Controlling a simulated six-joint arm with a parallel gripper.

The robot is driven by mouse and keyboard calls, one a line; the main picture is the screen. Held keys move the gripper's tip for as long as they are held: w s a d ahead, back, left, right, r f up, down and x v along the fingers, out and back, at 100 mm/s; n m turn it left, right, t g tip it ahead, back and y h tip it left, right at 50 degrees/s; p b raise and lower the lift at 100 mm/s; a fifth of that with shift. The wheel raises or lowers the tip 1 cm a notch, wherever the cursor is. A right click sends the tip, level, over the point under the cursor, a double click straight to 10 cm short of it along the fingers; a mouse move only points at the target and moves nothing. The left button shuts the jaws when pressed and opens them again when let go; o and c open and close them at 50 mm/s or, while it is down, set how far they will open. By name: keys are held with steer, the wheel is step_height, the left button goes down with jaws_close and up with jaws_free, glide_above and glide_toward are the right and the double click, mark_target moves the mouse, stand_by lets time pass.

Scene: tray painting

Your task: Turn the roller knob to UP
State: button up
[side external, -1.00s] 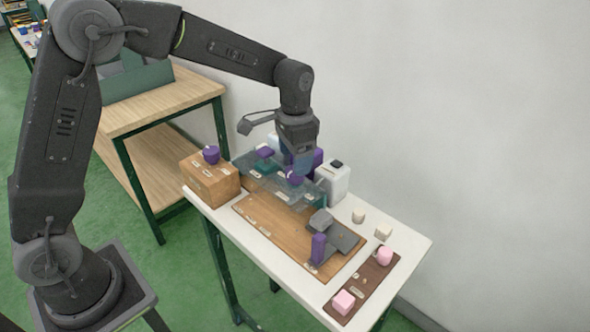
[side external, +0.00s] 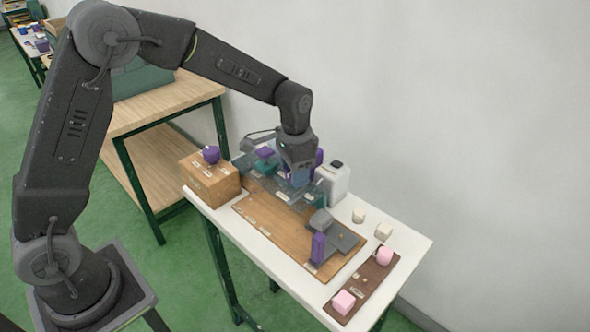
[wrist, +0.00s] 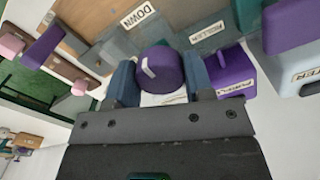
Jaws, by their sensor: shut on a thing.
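The roller knob (wrist: 157,72) is a round purple knob with a white pointer line, seen in the wrist view. My gripper (wrist: 160,80) is shut on it, one blue-grey finger on each side. The line slants toward the upper left of that view. A DOWN label (wrist: 140,17) is above the knob, and a ROLLER label (wrist: 209,32) is at its upper right. A white label (wrist: 165,99) just below the knob is partly hidden and unreadable. In the side view my gripper (side external: 300,180) is low over the teal-grey panel and hides the knob.
A purple box (wrist: 233,72) is close right of the fingers, with a white container (side external: 335,182) nearby. A cardboard box (side external: 210,180) with a purple item is at the left. A wooden board (side external: 265,225) and a brown tray (side external: 372,283) with pink pieces are nearer the front.

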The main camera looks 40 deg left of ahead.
steer(key=shift+c, duration=1.4)
steer(key=n, duration=0.8)
steer(key=shift+n, duration=0.3)
steer(key=n, duration=0.4)
steer(key=shift+n, duration=0.3)
steer(key=n, duration=0.4)
steer(key=shift+n, duration=0.3)
